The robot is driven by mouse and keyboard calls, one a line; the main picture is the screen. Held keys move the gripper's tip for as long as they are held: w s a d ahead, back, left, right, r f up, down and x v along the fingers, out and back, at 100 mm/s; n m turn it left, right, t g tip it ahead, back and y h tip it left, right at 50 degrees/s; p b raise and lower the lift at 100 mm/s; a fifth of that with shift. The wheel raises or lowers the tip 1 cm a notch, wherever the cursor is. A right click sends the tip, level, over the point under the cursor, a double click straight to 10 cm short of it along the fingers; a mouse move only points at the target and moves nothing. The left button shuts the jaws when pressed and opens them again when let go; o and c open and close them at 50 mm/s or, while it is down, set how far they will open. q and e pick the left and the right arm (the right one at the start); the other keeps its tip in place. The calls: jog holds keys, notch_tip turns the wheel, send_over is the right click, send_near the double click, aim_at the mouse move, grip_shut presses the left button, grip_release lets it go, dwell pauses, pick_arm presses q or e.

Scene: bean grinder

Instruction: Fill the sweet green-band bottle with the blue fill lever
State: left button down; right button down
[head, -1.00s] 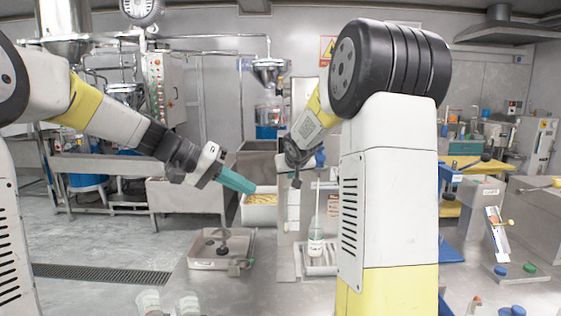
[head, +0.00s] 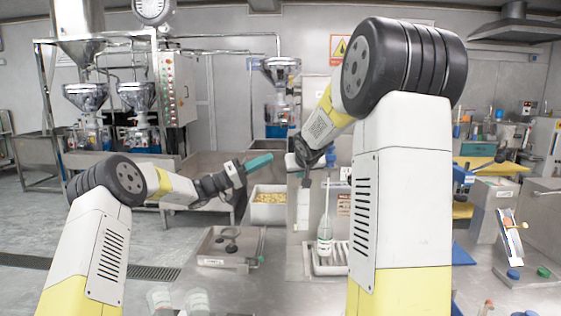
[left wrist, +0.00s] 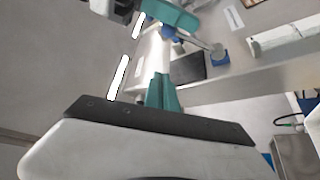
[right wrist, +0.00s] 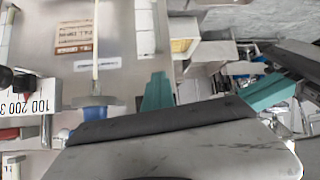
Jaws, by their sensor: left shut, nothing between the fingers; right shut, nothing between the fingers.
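A clear bottle with a white and green label (head: 325,238) stands upright on a slotted tray (head: 343,270), under a thin vertical filling tube. The blue fill lever (head: 330,155) is at the tube's top, beside my right wrist. It also shows in the right wrist view (right wrist: 95,112), left of my right gripper (right wrist: 157,92), apart from it. My right gripper is shut and empty; its fingers are largely hidden in the head view. My left gripper (head: 258,162) is shut and empty, left of the filling station, its teal fingers pointing right. They also show in the left wrist view (left wrist: 162,92).
Two more bottles (head: 160,302) (head: 196,302) stand at the front edge. A metal tray with dark tools (head: 212,262) lies left of the filler. A bin of yellowish pieces (head: 268,214) is behind. Blue and green caps (head: 513,274) (head: 544,272) lie at right.

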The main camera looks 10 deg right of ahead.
pick_arm(q)
jog(key=s+d, duration=0.1)
jog(key=d, duration=0.7)
jog(key=shift+s+d+r, duration=0.3)
jog(key=shift+s+d, duration=0.05)
jog(key=shift+s, duration=0.05)
jog(key=shift+f, duration=0.1)
